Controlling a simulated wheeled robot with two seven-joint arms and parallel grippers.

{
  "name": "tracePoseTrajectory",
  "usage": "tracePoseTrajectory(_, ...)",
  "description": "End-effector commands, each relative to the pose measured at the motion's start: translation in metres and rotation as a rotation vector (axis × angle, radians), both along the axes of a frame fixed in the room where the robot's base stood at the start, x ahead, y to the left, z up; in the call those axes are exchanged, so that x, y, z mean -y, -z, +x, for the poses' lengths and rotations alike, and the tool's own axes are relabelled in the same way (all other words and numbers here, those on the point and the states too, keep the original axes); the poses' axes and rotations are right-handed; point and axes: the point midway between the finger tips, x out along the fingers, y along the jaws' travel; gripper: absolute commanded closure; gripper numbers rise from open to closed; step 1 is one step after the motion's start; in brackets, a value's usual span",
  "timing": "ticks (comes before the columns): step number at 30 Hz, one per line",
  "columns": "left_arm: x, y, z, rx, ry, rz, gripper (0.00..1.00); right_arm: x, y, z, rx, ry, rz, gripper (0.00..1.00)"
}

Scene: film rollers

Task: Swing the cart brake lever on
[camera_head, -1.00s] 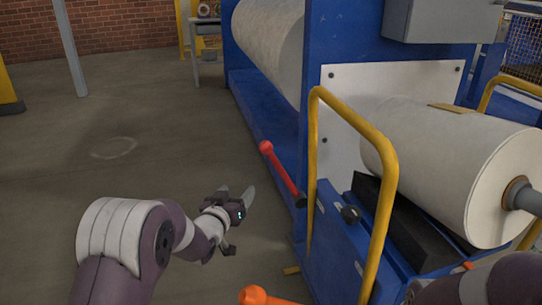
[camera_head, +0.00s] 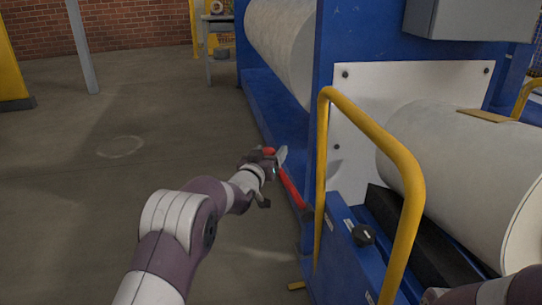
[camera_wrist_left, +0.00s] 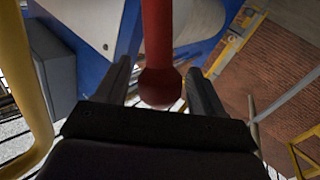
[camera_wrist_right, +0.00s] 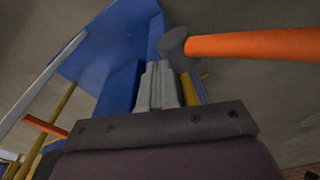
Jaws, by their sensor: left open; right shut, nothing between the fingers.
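A red lever (camera_head: 291,189) slants up and left from the low side of the blue cart in the head view. My left gripper (camera_head: 273,176) is at its upper end and hides part of the knob. In the left wrist view the red lever (camera_wrist_left: 157,35) and its round knob come down between the two open fingers (camera_wrist_left: 160,85). I cannot tell whether they touch. My right gripper (camera_wrist_right: 159,85) is shut and empty in the right wrist view. Only part of my right arm shows at the lower right of the head view.
A yellow rail (camera_head: 407,190) stands right of the lever, before a large white roll (camera_head: 455,160) on the cart. A blue machine frame rises behind. An orange bar (camera_wrist_right: 250,45) is close to my right fingers. Open floor (camera_head: 110,190) lies left.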

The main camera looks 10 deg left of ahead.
Motion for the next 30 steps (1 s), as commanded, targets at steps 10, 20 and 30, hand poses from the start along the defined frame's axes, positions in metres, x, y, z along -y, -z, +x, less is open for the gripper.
tracePoseTrajectory(10,0.003,-0.001,0.012,0.000,0.000,0.001,0.31,0.000,0.003,0.000,0.000,0.000,0.000,1.00)
tracePoseTrajectory(20,0.002,-0.001,0.012,0.000,0.000,0.000,1.00,0.000,0.003,0.000,0.000,0.000,0.000,1.00)
tracePoseTrajectory(30,-0.027,0.010,0.013,0.026,-0.008,-0.062,1.00,0.000,0.006,0.000,0.000,0.000,0.000,1.00)
